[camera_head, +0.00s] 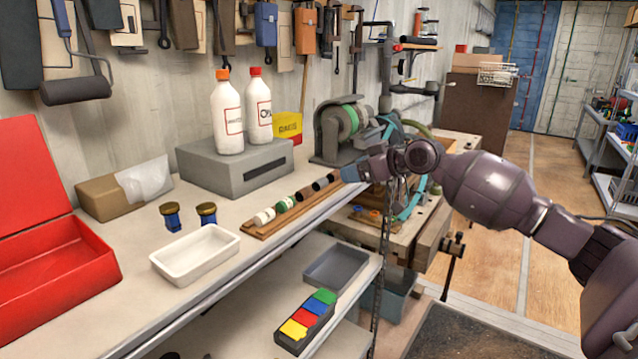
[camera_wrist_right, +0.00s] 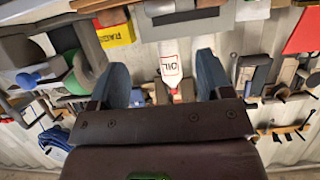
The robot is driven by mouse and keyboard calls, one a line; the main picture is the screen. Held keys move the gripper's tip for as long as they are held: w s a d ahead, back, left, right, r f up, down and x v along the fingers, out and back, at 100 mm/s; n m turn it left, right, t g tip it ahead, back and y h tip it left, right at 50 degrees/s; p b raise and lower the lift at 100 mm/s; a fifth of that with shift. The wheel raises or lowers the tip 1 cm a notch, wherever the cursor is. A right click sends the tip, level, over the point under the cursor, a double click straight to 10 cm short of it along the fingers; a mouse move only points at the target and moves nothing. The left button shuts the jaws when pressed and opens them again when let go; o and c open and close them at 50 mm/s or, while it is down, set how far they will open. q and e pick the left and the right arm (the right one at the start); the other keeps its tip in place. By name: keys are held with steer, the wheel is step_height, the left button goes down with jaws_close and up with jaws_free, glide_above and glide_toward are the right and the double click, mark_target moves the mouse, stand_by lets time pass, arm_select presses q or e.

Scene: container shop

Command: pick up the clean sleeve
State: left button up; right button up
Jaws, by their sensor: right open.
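A wooden rack (camera_head: 258,232) lies along the front of the bench with a row of short sleeves on it. A white sleeve (camera_head: 264,216) is at its near end, then a green-marked one (camera_head: 285,204), then brown and dark ones (camera_head: 306,193). The white one looks the cleanest. My right gripper (camera_head: 358,170) is beyond the rack's far end, apart from the sleeves. In the right wrist view my right gripper (camera_wrist_right: 163,72) is open, with nothing between its fingers; a white bottle shows beyond. No sleeve is clear there. My left gripper is not in view.
Two white bottles (camera_head: 229,112) stand on a grey box (camera_head: 238,167) behind the rack. A bench grinder (camera_head: 330,135) stands near my right gripper. A white tray (camera_head: 195,255), two small blue jars (camera_head: 171,218) and an open red box (camera_head: 50,275) are nearer.

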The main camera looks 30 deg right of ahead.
mark_target(320, 179)
steer(key=shift+s+a+f+p+x, duration=0.1)
steer(key=shift+p+x, duration=0.3)
steer(key=shift+x, duration=1.25)
steer(key=shift+s+a+f+p+x, duration=0.1)
steer(key=shift+p+x, duration=0.3)
steer(key=shift+x, duration=1.25)
steer(key=shift+f+p+x, duration=0.1)
steer(key=shift+p+x, duration=0.3)
steer(key=shift+x, duration=1.25)
steer(key=shift+f, duration=0.1)
steer(key=c, duration=1.1)
steer(key=shift+o, duration=0.2)
